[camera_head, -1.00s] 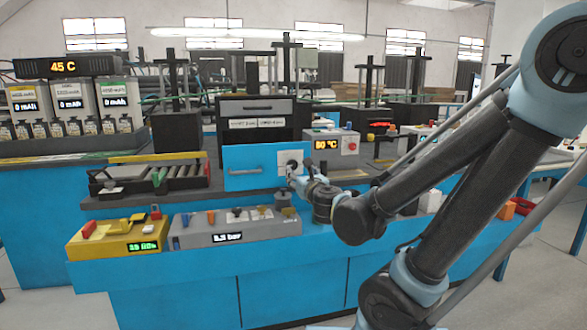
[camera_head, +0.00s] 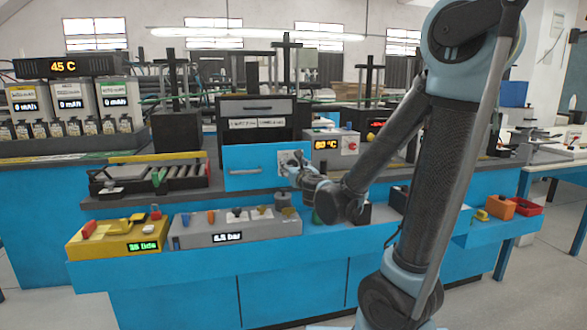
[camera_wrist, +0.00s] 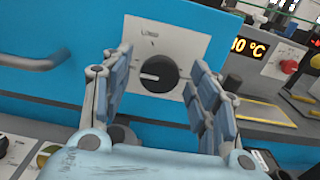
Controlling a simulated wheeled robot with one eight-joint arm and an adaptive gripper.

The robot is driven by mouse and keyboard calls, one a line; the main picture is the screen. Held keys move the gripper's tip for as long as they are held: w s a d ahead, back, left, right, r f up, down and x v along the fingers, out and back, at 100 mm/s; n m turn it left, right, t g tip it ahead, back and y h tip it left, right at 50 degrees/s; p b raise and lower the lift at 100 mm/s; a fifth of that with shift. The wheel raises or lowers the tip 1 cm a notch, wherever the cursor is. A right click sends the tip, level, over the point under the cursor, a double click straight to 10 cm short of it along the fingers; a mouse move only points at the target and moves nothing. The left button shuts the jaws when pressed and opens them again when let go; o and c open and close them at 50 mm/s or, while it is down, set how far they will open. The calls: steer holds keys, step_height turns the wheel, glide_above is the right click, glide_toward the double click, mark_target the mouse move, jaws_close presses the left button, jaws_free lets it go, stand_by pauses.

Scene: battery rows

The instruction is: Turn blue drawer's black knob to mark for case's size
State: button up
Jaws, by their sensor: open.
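The blue drawer (camera_head: 245,170) is in the middle of the bench in the head view, with a grey bar handle (camera_wrist: 35,60) at its left in the wrist view. A white plate (camera_wrist: 190,40) on the drawer's right side carries the round black knob (camera_wrist: 160,75). The knob's pale pointer line points left. In the head view my gripper (camera_head: 290,168) is at the plate and hides most of the knob. I cannot identify the case.
A grey box reading 6.5 bar (camera_head: 235,228) and a yellow box (camera_head: 115,237) stand on the front ledge. A display box with a red button (camera_head: 350,146) is right of the drawer. Orange and red bins (camera_head: 500,207) sit at the right.

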steer(key=shift+w+a, duration=0.1)
steer(key=shift+w, duration=0.3)
steer(key=c, duration=1.1)
steer(key=shift+o, duration=0.2)
steer(key=shift+m, duration=0.3)
steer(key=m, duration=1.1)
steer(key=shift+d+f, duration=0.1)
steer(key=shift+d, duration=0.15)
